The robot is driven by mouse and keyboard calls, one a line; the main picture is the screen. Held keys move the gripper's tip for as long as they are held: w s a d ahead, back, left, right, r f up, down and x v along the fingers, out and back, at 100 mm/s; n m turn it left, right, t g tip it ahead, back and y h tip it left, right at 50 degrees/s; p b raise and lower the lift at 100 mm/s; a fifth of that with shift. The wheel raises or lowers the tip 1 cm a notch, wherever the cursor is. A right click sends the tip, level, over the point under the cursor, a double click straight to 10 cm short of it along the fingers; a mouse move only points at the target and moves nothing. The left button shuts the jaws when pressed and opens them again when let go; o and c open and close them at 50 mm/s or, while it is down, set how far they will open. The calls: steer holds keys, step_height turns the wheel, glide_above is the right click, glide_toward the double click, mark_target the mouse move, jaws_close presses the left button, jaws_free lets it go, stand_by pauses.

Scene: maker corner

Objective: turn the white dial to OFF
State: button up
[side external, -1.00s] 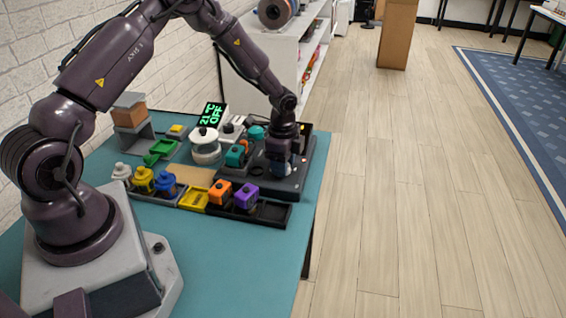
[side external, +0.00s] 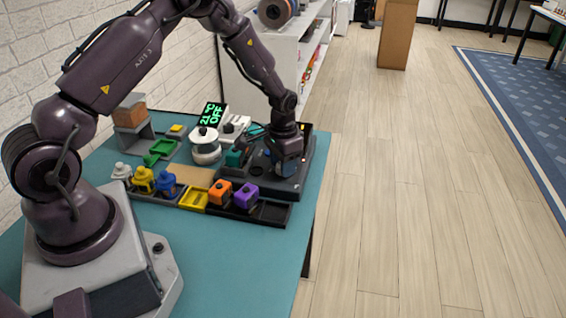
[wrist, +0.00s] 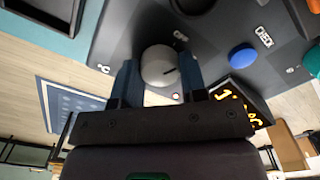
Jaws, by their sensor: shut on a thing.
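The white dial (wrist: 158,66) sits on a dark panel (wrist: 215,25) in the wrist view. It has a short dark pointer mark on its face, pointing right in that picture. My gripper (wrist: 161,72) has one blue finger on each side of the dial and is shut on it. In the side view my gripper (side external: 287,172) is low over the dark panel (side external: 262,183) at the table's right side, and it hides the dial. I cannot read an OFF label beside the dial.
A blue button (wrist: 243,57) and a CHECK label (wrist: 263,37) are near the dial. A yellow-lit display (wrist: 238,100) is close to one finger. In the side view, a tray (side external: 272,213) with orange and purple blocks is in front. A green-lit sign (side external: 212,114) reads 21°C OFF.

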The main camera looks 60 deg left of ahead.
steer(key=shift+n, duration=2.2)
steer(key=o, duration=0.9)
step_height(320, 180, up, 13)
steer(key=shift+f, duration=0.1)
